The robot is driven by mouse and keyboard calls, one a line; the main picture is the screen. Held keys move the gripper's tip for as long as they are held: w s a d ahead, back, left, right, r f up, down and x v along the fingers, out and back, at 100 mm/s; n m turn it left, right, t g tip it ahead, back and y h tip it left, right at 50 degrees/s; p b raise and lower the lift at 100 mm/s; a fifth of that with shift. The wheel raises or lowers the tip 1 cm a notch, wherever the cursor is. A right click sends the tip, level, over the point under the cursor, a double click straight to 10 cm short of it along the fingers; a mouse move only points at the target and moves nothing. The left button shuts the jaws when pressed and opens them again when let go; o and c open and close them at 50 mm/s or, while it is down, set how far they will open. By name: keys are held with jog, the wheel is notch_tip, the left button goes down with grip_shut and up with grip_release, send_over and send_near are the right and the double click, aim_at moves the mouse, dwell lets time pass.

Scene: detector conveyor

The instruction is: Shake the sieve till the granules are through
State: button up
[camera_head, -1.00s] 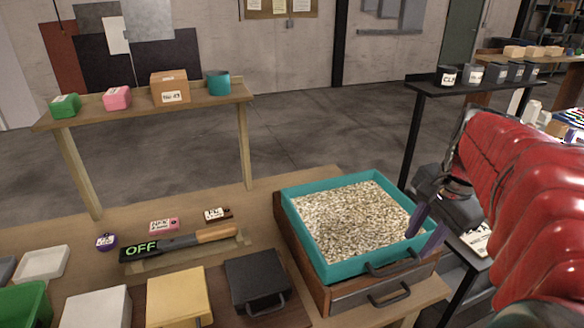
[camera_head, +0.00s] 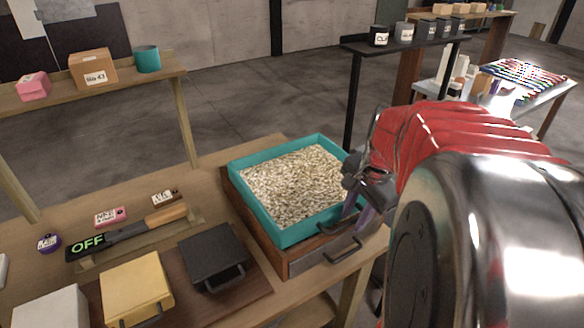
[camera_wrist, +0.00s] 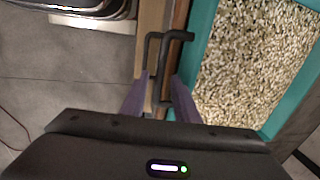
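The sieve (camera_head: 292,238) is a teal square tray full of pale beige granules (camera_head: 295,185). It sits on a wooden drawer box (camera_head: 275,246) on the bench. A dark sieve handle (camera_head: 336,229) is on its front side. My gripper (camera_head: 357,212) is at the sieve's right front corner, partly hidden by my arm in the head view. In the wrist view my gripper (camera_wrist: 159,80) has two purple fingers spread apart, with dark handle bars between them and clear space beside the bars. The sieve's teal rim (camera_wrist: 200,38) lies right of the fingers. Below the granules is hidden.
A drawer handle (camera_head: 343,251) juts out below the sieve handle. A wand reading OFF (camera_head: 105,240), a yellow box (camera_head: 137,285) and a black box (camera_head: 212,250) stand left. A shelf with black cups (camera_head: 400,42) is behind. Floor (camera_wrist: 60,80) lies beside the bench.

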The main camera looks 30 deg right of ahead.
grip_shut()
dwell(0.3)
jog(key=shift+w, duration=0.1)
jog(key=shift+w, duration=3)
jog(key=shift+r, duration=0.1)
jog(key=shift+c, duration=0.6)
grip_release()
jog(key=shift+w, duration=0.1)
jog(key=shift+o, duration=1)
